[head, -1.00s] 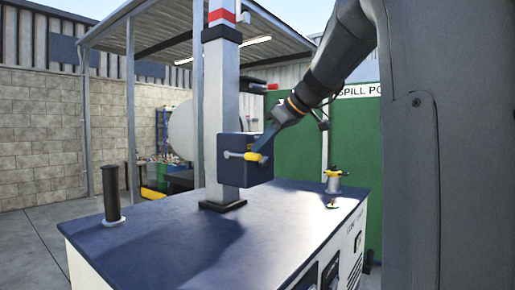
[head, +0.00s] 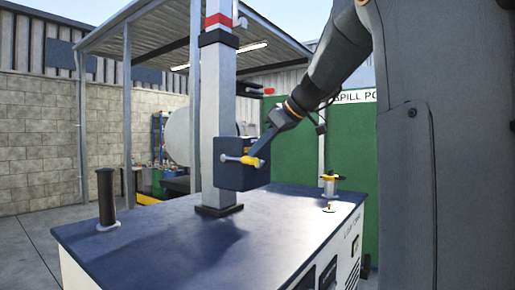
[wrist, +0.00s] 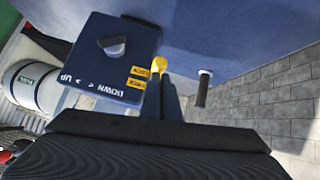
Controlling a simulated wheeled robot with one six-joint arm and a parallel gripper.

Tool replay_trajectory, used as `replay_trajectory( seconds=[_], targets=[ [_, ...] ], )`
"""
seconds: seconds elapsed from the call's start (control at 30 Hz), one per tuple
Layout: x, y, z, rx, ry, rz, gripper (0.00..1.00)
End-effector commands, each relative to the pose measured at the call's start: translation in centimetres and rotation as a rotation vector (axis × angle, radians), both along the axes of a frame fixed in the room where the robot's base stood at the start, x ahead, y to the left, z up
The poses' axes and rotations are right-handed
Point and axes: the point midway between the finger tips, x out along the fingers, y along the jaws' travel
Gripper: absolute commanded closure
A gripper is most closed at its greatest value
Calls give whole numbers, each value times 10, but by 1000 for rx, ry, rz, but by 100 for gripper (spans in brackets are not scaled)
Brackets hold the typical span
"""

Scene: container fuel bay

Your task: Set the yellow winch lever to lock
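The winch box (head: 235,176) is a dark blue box on the grey mast. It carries the yellow lever (head: 229,157), which lies roughly level across its front in the head view. In the wrist view the lever's yellow rounded end (wrist: 159,64) shows beside two small yellow labels, too small to read surely. My gripper (head: 257,160) is at the lever's right end, its blue finger overlapping it. In the wrist view my fingers (wrist: 165,82) reach right up to the yellow end. Whether they grip it or only touch it is hidden.
The winch box face has a dark knob (wrist: 115,46) and "DOWN" and "UP" markings. A red-tipped handle (head: 267,91) sticks out from the mast above. A black post (head: 107,196) and a small yellow-topped fitting (head: 329,184) stand on the blue cabinet top (head: 150,240).

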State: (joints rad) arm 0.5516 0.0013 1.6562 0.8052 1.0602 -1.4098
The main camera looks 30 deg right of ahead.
Motion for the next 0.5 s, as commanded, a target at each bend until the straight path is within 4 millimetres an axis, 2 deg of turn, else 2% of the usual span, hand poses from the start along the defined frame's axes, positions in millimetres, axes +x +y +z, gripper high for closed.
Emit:
replay_trajectory(
  seconds=[0.07,0.2,0.5],
  targets=[
    [-3,1,3,0,16,3,100],
    [-3,9,37,-2,-1,8,100],
    [-60,-18,49,-3,-8,2,100]
  ],
)
